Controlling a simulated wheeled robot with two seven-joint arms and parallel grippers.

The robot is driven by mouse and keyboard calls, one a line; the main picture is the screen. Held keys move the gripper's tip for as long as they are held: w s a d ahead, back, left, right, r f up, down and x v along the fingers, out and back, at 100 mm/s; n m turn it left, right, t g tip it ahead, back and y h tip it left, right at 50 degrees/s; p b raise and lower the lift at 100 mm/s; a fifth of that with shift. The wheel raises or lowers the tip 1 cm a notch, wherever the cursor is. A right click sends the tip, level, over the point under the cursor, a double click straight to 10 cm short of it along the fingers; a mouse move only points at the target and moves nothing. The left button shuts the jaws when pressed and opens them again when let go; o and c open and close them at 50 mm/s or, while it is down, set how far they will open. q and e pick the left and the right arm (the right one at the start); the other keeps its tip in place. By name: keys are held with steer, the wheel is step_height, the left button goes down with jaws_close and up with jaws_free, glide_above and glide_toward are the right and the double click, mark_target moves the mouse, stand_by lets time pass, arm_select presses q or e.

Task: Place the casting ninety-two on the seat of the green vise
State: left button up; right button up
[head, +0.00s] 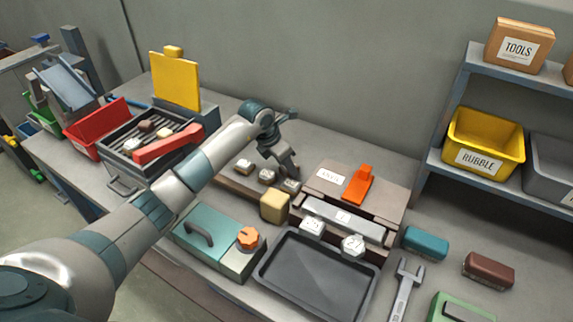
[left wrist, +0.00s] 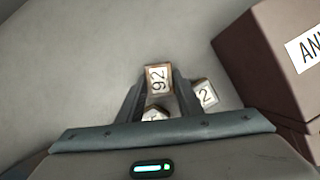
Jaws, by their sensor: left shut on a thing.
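My left gripper (head: 289,176) reaches down over a row of small pale castings at the back of the bench. In the left wrist view, its fingers (left wrist: 158,88) are closed on casting ninety-two (left wrist: 158,78), a small block with "92" on its face. I cannot tell whether it is lifted clear. Two other castings (left wrist: 205,95) (left wrist: 153,114) show close to the fingers. A green thing (head: 462,308) with a grey top, probably the green vise, stands at the bottom right, cut by the frame edge, so its seat shows only partly. My right gripper is not in view.
A brown block (left wrist: 270,60) with a label beginning "AN" stands right of the gripper. Shelves stand at right.

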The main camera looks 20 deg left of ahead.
arm_select(q)
steer(key=shift+f, duration=0.2)
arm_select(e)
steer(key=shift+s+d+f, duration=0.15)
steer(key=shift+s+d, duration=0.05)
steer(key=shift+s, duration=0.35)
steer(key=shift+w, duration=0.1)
arm_select(q)
steer(key=shift+f, duration=0.1)
steer(key=o, duration=1.2)
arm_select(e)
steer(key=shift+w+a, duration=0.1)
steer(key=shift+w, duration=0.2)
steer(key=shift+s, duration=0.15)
